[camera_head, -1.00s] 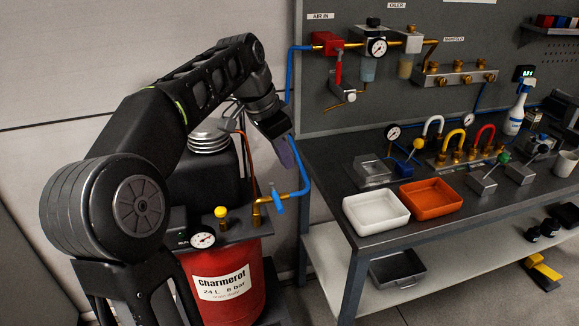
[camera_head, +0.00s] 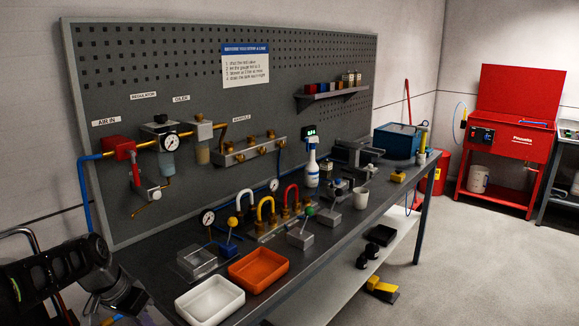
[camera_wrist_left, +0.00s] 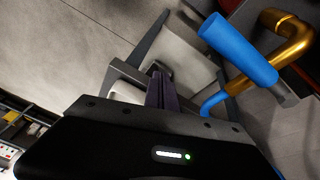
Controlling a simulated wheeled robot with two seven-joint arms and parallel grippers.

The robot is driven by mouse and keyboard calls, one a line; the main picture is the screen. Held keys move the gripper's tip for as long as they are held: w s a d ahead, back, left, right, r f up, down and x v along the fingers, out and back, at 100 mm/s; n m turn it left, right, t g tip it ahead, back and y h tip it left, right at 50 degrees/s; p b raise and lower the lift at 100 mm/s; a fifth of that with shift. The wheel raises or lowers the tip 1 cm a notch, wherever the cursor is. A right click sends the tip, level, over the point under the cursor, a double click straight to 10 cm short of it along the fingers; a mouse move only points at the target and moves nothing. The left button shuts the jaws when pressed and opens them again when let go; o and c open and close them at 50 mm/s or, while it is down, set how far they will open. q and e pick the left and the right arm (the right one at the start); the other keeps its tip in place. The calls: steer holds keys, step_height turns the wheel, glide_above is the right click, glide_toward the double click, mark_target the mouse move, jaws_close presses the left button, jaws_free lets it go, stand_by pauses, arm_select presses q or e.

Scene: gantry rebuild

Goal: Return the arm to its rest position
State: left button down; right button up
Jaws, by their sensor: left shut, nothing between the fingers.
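My left arm comes in at the lower left of the head view. Its wrist shows beside the bench's left end, and its fingertips are hard to make out there. In the left wrist view my left gripper (camera_wrist_left: 161,88) is shut and empty, with its dark fingers pressed together. A blue valve handle (camera_wrist_left: 238,48) and a brass pipe (camera_wrist_left: 284,42) are to the right of the fingers in that view, apart from them. My right gripper is in neither view.
The workbench (camera_head: 335,228) runs diagonally away from me. A white tray (camera_head: 210,303) and an orange tray (camera_head: 258,270) stand near its front left end. A pegboard (camera_head: 190,70) holds the air line with its red valve (camera_head: 118,148). Open floor (camera_head: 470,260) lies to the right.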

arm_select(q)
steer(key=s+d+f+n+g, duration=0.1)
steer(key=s+d+f, duration=0.1)
steer(key=d+f, duration=0.45)
steer(key=s+d+f+n+h, duration=0.1)
steer(key=s+d+f, duration=0.2)
steer(key=f, duration=0.7)
steer(key=s+d+f+n+g, duration=0.15)
steer(key=d+f, duration=0.25)
steer(key=f, duration=0.5)
steer(key=s+d+f+n, duration=0.1)
steer(key=s+d+f, duration=0.3)
steer(key=s, duration=0.3)
steer(key=s+d+f+n+h, duration=0.1)
steer(key=s+d+f, duration=0.2)
steer(key=s+d, duration=0.3)
steer(key=s+d+f+n, duration=0.1)
steer(key=s+d+f, duration=0.25)
steer(key=s, duration=0.45)
steer(key=shift+m, duration=0.95)
steer(key=w+d+r, duration=0.2)
steer(key=shift+w+d, duration=0.2)
steer(key=shift+d, duration=0.2)
